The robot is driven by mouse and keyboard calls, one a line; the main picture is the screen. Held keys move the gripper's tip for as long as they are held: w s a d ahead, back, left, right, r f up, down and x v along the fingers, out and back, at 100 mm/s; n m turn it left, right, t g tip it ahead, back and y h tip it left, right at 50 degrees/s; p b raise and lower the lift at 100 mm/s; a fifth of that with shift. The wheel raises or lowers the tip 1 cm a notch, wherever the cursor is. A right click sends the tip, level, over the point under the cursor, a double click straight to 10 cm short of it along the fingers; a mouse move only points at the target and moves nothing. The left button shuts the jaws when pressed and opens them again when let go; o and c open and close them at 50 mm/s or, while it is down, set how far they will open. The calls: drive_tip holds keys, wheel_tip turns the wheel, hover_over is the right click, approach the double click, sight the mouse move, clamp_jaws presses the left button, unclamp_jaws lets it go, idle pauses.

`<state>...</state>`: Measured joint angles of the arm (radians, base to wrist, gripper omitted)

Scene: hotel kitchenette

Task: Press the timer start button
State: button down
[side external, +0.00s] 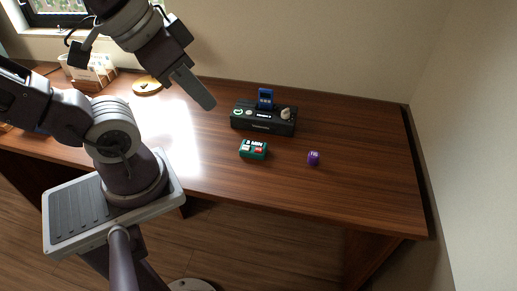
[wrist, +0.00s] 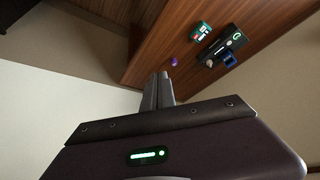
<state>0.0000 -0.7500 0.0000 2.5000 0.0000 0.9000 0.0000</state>
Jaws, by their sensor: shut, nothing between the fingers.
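A small green timer (side external: 253,149) with "MIN" lettering lies on the wooden desk, left of its middle front. Its face has a pale button and a red button (side external: 259,150); their labels are too small to read. The timer also shows in the wrist view (wrist: 201,31), near the top. My gripper (side external: 207,102) is shut and empty, raised above the desk, up and to the left of the timer and apart from it. Its closed fingers also show in the wrist view (wrist: 160,77).
A black dock (side external: 262,119) with an upright blue device (side external: 265,98) stands just behind the timer. A round wooden item (side external: 147,85) and a carton (side external: 92,73) are at the back left. The desk's right end is clear.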

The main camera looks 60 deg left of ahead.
idle(0.4)
drive_tip(key=m+t+h, duration=0.1)
drive_tip(key=m+t, duration=0.2)
drive_tip(key=m, duration=0.8)
hover_over(255, 150)
wheel_tip(255, 150, down, 24)
drive_tip(key=shift+d+f, duration=0.1)
drive_tip(key=shift+f, duration=4.4)
